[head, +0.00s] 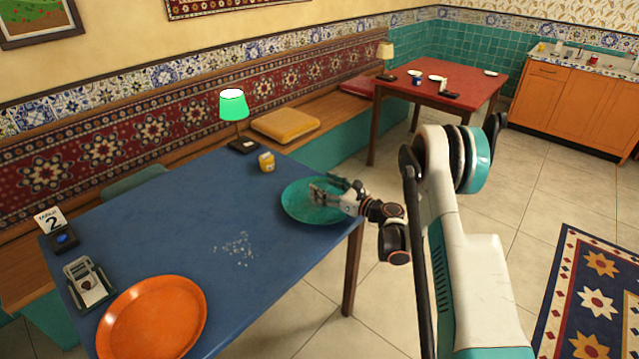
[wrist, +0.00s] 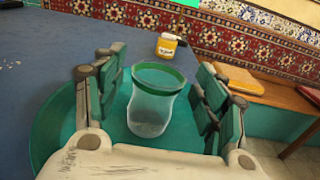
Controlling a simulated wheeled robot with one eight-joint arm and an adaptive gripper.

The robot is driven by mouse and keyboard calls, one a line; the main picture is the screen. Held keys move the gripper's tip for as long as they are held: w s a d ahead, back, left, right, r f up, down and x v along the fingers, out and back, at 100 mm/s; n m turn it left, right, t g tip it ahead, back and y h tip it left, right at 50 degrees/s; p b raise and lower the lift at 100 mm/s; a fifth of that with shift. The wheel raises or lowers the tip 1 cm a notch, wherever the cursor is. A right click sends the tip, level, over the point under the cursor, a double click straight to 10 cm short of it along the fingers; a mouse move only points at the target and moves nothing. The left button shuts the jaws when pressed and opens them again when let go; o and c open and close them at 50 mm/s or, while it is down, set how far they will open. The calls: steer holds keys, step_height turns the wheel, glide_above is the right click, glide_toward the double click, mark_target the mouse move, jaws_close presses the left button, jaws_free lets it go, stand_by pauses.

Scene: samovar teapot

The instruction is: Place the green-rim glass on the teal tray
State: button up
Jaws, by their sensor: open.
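The clear glass with a green rim (wrist: 153,105) stands upright between my fingers in the wrist view, with the teal tray (wrist: 52,125) beneath it. It appears to rest on the tray. My gripper (wrist: 160,100) is open, with a finger on each side of the glass and a gap visible on both sides. In the head view, my gripper (head: 330,191) is low over the teal tray (head: 296,207) at the blue table's right end. The glass is hard to make out there, mostly hidden by the gripper.
On the blue table (head: 190,225) are an orange tray (head: 150,320), a yellow jar (head: 266,162), a green-shaded lamp (head: 233,106), a number 2 card (head: 50,220), a grey device (head: 88,283) and scattered white bits (head: 237,248). The middle back is clear.

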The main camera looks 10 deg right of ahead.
steer(key=p+v, duration=0.1)
steer(key=v, duration=0.8)
steer(key=shift+s+d, duration=0.15)
steer(key=shift+s, duration=0.15)
steer(key=shift+r, duration=0.1)
stand_by(0.8)
